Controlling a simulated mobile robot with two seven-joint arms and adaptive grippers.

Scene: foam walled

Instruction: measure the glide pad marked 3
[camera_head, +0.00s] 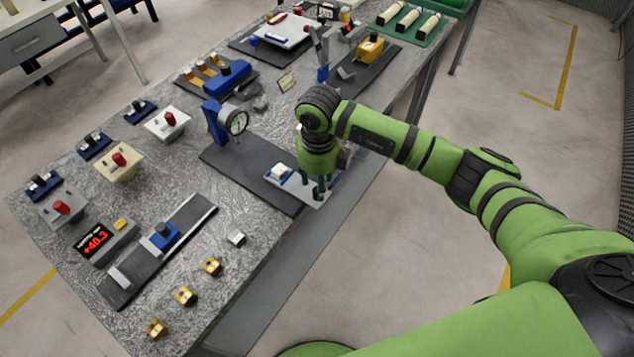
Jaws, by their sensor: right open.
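I cannot read a mark 3 on any part, so I cannot tell which thing is the glide pad. A small white block (281,171) sits in a blue-and-white holder on a dark mat (247,172). My right gripper (319,192) points down, open, just right of that block, over a light plate (300,190) at the table's front edge. The gripper hides part of the plate, and I cannot tell whether it touches it. A dial gauge (237,122) on a blue stand is behind the mat. A digital readout (95,240) shows +40.3 beside a rail with a blue slider (164,236).
Brass blocks (185,296) and a silver block (236,238) lie along the table's near edge. Boxes with red knobs (118,160) and small blue fixtures (94,145) stand at left. A blue device (227,77) and a yellow device (369,48) stand farther back.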

